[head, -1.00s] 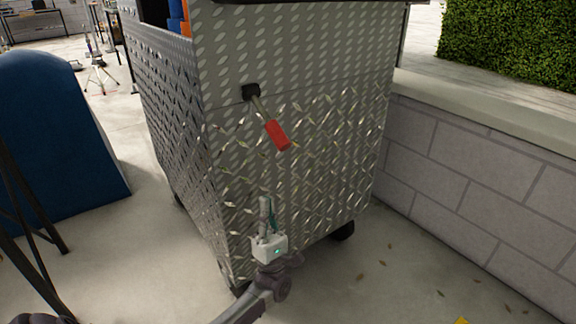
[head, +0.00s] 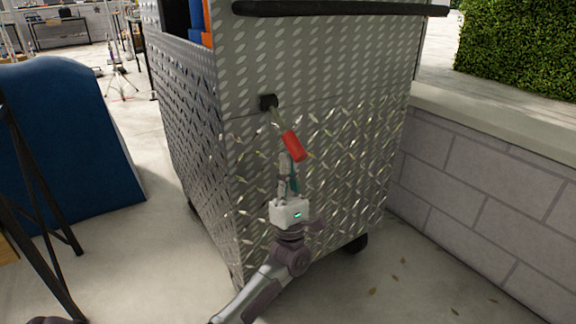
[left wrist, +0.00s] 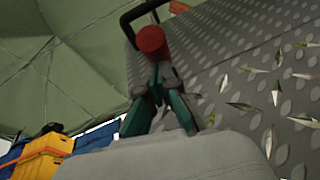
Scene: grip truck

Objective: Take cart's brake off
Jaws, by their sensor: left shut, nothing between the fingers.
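The cart (head: 330,80) is a tall box of grey diamond plate with a black push bar (head: 340,9) along its top. My right gripper is not in view.
A grey block wall (head: 480,190) runs close along the cart's right side. A large blue object (head: 65,140) and dark stand legs (head: 40,220) are at the left. Concrete floor is open in front. Black wheels (head: 354,243) show under the cart.

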